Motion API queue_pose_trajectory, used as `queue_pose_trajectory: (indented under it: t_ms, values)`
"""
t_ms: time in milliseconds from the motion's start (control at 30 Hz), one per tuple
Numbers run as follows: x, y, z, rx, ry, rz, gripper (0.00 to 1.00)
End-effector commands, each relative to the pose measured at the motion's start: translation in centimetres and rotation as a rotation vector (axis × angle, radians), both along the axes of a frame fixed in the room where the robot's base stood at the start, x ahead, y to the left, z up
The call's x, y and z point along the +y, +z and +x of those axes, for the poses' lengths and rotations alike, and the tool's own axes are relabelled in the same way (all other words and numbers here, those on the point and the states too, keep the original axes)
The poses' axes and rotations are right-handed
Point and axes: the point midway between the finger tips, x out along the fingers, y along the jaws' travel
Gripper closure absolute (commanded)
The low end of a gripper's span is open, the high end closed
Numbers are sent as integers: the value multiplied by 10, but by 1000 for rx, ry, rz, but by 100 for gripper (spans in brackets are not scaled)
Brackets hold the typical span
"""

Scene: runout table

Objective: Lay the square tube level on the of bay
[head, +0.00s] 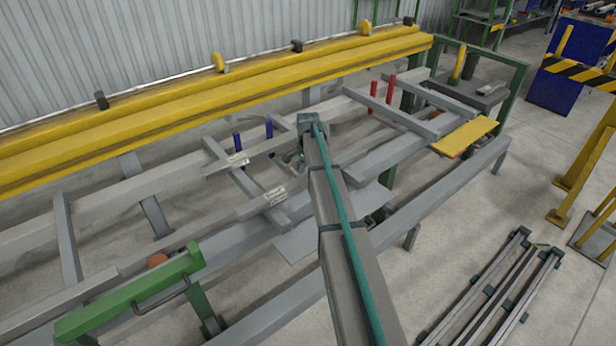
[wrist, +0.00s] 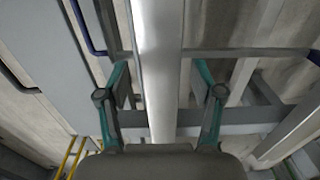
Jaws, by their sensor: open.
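A pale grey straight bar, seemingly the square tube (wrist: 158,70), runs lengthwise up the middle of the wrist view. My gripper (wrist: 161,68) is open, one teal finger on each side of this bar, with a gap showing on both sides. I cannot tell how far the fingertips are above or below it. In the head view my gripper (head: 292,157) is mostly hidden behind my arm, over the middle of the grey frame. There I cannot single out the tube for certain among similar grey bars. Blue posts (head: 237,142) and red posts (head: 373,90) stand on the frame; no bay lettering is readable.
A long yellow beam (head: 190,93) runs along the back. A green block with a handle (head: 130,295) stands at the front left. A yellow plate (head: 465,136) lies at the right end. Several long bars (head: 490,290) lie at the lower right.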

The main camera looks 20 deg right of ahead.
Motion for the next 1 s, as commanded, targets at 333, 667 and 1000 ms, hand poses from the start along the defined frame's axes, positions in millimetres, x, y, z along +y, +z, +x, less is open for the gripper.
queue_pose_trajectory:
  t_ms: [333, 667, 1000]
  values:
    - [0, 67, 1, -3, 0, -1, 34]
    - [0, 112, 1, -1, 0, -1, 34]
    - [0, 118, 0, 0, 0, 0, 34]
